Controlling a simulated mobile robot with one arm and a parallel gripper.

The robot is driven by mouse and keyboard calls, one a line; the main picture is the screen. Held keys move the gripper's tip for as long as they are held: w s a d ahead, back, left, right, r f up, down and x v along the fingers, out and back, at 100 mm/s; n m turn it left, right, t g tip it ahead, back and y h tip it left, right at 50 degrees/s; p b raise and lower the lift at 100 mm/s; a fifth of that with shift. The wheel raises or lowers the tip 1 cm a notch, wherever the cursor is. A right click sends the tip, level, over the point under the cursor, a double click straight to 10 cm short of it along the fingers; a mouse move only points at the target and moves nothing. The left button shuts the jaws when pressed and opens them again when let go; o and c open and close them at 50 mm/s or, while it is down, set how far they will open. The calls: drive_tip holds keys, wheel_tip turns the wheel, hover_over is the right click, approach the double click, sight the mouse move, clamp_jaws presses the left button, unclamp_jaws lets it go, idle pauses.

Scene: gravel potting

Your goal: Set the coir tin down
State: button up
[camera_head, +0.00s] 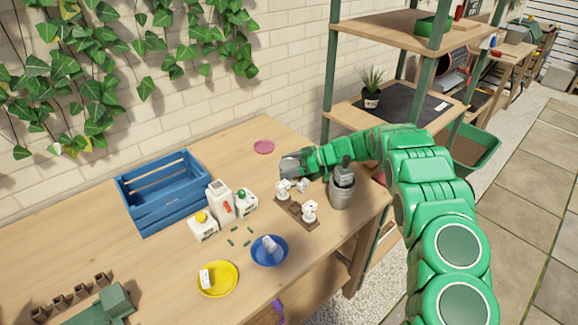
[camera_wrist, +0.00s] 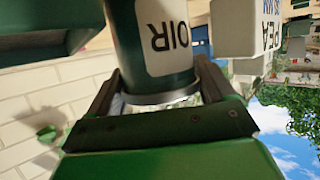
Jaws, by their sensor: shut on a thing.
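The coir tin (camera_wrist: 125,50) is dark green with a white label and fills the middle of the wrist view, its lettering upside down and partly cut off. My gripper (camera_wrist: 163,85) is shut on it, with one dark finger on each side near the tin's end. In the head view my gripper (camera_head: 288,166) is over the table (camera_head: 235,150), left of the grey bucket and behind the wooden rack. I cannot make out the tin clearly there. The gap between tin and table cannot be judged.
A pink disc (camera_head: 264,147) lies behind my gripper. A wooden rack (camera_head: 296,212) with white items and a grey bucket (camera_head: 341,191) stand close by. White containers (camera_head: 220,201), a blue crate (camera_head: 162,192), a blue bowl (camera_head: 269,251) and a yellow plate (camera_head: 217,279) are left.

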drive_tip(key=shift+f, duration=0.1)
drive_tip(key=o, duration=1.4)
drive_tip(key=shift+d+r, duration=0.1)
drive_tip(key=shift+r, duration=0.1)
drive_tip(key=v, duration=0.7)
drive_tip(key=shift+d, duration=0.15)
drive_tip(key=shift+r, duration=0.15)
